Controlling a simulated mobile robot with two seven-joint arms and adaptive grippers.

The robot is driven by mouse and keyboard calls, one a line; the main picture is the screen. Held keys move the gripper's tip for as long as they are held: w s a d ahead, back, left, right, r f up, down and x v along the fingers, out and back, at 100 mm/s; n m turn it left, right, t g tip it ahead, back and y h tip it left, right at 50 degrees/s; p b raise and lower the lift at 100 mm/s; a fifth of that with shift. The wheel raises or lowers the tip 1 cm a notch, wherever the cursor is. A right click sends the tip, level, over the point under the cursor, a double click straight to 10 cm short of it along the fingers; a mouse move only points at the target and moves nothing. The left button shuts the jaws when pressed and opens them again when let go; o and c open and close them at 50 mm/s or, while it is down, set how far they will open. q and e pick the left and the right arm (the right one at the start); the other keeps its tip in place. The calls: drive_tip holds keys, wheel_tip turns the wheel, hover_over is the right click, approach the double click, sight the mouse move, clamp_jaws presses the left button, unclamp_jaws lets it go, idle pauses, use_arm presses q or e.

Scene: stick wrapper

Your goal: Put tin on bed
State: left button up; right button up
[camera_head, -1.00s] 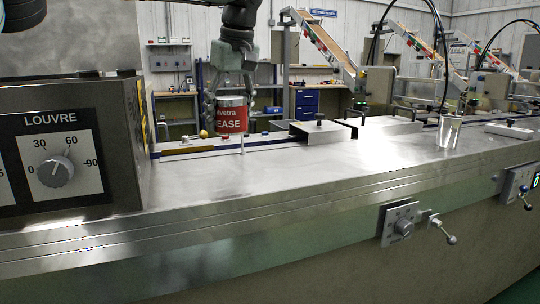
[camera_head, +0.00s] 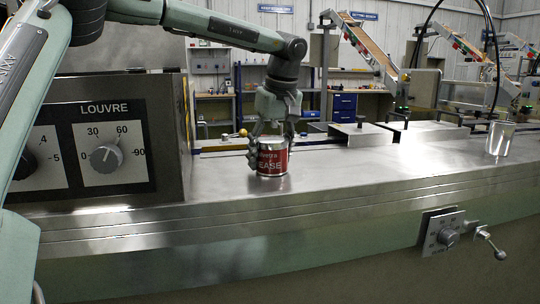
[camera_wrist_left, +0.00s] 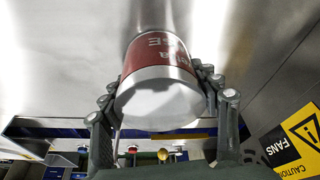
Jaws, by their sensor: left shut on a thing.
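The tin (camera_head: 272,157) is a red and silver can whose label ends in "EASE". In the head view it is upright at the steel bed (camera_head: 350,180), close to the louvre panel. I cannot tell for sure whether its base touches the steel. My left gripper (camera_head: 272,145) comes from above and is shut on the tin. In the left wrist view the tin (camera_wrist_left: 158,85) sits between the fingers, its pale end toward the camera. My right gripper is not in view.
The louvre control box (camera_head: 105,155) stands just left of the tin. A shiny metal cup (camera_head: 500,139) stands far to the right. A raised metal cover (camera_head: 361,135) lies behind. A lever (camera_head: 490,243) sticks out from the front face. The steel right of the tin is clear.

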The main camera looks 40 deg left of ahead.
sight(273, 139)
use_arm(q)
drive_tip(key=o, duration=1.4)
drive_tip(key=shift+f, duration=0.1)
drive_tip(key=v, duration=0.6)
drive_tip(key=shift+r+p, duration=0.25)
drive_tip(key=shift+p, duration=0.1)
drive_tip(key=p+v, duration=0.1)
drive_tip(key=v, duration=0.5)
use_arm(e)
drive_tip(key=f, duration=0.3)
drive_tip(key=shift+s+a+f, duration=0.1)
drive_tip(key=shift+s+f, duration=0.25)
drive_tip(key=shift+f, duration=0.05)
